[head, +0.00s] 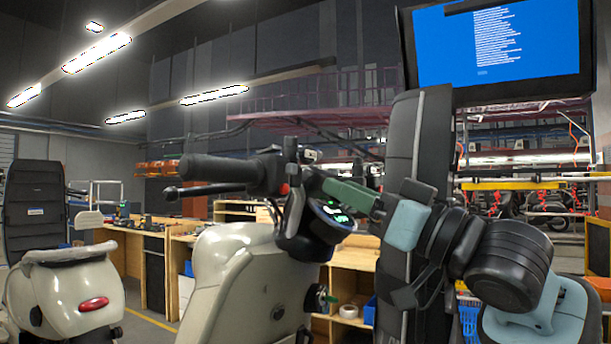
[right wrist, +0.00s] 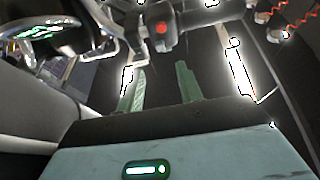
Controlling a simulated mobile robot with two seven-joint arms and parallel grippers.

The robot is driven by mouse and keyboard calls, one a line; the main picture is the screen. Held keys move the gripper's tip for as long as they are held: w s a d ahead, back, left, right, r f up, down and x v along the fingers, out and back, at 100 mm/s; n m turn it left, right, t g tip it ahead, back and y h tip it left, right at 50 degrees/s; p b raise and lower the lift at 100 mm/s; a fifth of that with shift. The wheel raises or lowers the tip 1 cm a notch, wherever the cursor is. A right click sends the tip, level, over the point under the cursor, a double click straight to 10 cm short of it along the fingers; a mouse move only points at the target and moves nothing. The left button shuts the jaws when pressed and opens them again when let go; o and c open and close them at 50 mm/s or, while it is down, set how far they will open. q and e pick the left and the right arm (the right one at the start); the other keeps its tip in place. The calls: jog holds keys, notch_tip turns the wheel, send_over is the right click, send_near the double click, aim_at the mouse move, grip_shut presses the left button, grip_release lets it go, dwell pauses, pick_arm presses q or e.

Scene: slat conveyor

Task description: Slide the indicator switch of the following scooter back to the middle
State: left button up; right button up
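A cream scooter (head: 235,275) stands in the middle of the head view, its black handlebar grip (head: 220,169) and brake lever (head: 200,190) pointing left. The switch housing (head: 272,172) sits inboard of the grip, with a small red button (head: 284,188). The housing also shows at the top of the right wrist view (right wrist: 166,42), where its red button (right wrist: 162,28) is visible. The indicator switch's position is too small to tell. My right gripper (head: 322,182) has green fingers beside the housing and the lit dashboard (head: 335,215). In the right wrist view the fingers (right wrist: 160,76) are apart with nothing between them. My left gripper is out of view.
A second cream scooter (head: 65,290) stands at the left. Wooden workbenches (head: 150,262) run behind. A blue-screen monitor (head: 500,45) hangs at upper right. The dashboard (right wrist: 48,30) lies close left of the fingers in the right wrist view.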

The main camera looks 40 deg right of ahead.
aim_at(295, 166)
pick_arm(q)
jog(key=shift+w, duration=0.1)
pick_arm(e)
jog(key=shift+a, duration=0.1)
jog(key=x, duration=0.4)
jog(key=shift+r+p, duration=0.1)
jog(key=shift+p, duration=0.2)
jog(key=shift+w+a+r, duration=0.1)
jog(key=shift+w+r, duration=0.05)
jog(key=shift+w, duration=0.5)
jog(key=shift+w+r+b, duration=0.1)
jog(key=shift+w+b, duration=0.25)
jog(key=shift+w, duration=0.25)
jog(key=shift+w+r, duration=0.25)
jog(key=shift+w, duration=0.05)
jog(key=shift+w+a+r, duration=0.15)
jog(key=shift+w+a, duration=0.05)
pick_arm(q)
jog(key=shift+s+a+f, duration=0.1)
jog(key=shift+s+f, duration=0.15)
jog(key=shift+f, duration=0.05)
